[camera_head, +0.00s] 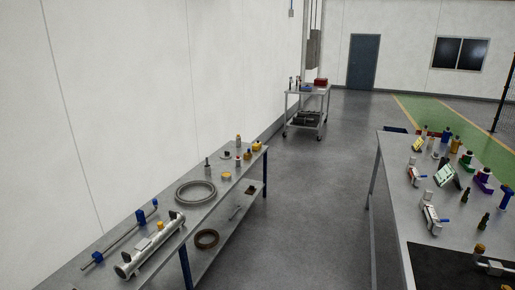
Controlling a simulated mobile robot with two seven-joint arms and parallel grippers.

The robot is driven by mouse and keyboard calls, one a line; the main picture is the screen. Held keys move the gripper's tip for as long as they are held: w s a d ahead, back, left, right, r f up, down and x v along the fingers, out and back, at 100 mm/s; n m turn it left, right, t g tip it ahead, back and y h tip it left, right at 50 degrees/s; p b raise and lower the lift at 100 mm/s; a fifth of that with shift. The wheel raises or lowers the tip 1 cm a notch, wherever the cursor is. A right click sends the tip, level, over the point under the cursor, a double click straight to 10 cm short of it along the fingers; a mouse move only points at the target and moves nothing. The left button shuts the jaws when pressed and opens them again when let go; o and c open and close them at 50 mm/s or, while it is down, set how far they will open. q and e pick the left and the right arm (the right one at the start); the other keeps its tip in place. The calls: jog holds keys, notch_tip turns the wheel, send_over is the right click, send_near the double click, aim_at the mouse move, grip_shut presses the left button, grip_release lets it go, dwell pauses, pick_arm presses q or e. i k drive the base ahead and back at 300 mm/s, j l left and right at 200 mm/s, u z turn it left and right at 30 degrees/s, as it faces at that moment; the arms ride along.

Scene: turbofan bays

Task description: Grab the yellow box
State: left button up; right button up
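A small yellow box-like item (257,147) sits at the far right corner of the long left bench (214,197). A flat yellow piece (226,176) lies nearer on the same bench, and a small yellow piece (160,225) is at the silver tube. On the right table, a tilted yellow item (418,145) stands near the left edge. I cannot tell for sure which of these is the yellow box. Neither of my grippers is in view.
The left bench also holds a silver tube (150,246), a blue-ended rod (125,238) and a grey ring (195,191). The right table (398,213) is crowded with small parts. A cart (306,106) stands at the back. Grey floor (318,195) between the benches is clear.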

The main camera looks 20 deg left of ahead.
aim_at(256, 146)
jog(key=u, duration=0.45)
jog(key=i+j+u, duration=0.15)
jog(key=i+u, duration=0.3)
jog(key=i, duration=0.3)
jog(key=i+z, duration=0.35)
jog(key=i, duration=0.4)
jog(key=i+j+z, duration=0.1)
jog(key=i+z, duration=0.3)
jog(key=i, duration=0.35)
jog(key=i+z, duration=0.15)
jog(key=i, duration=4.75)
jog(key=i+u, duration=0.3)
jog(key=i, duration=0.45)
jog(key=i+l+u, duration=0.15)
jog(key=i+u, duration=0.2)
jog(key=i, duration=0.4)
jog(key=i+j+u, duration=0.1)
jog(key=i+u, duration=0.2)
jog(key=u, duration=0.2)
jog(key=i+u, duration=0.25)
jog(key=u, duration=0.25)
jog(key=i+l+u, duration=0.2)
jog(key=u, duration=0.25)
jog(key=i, duration=0.1)
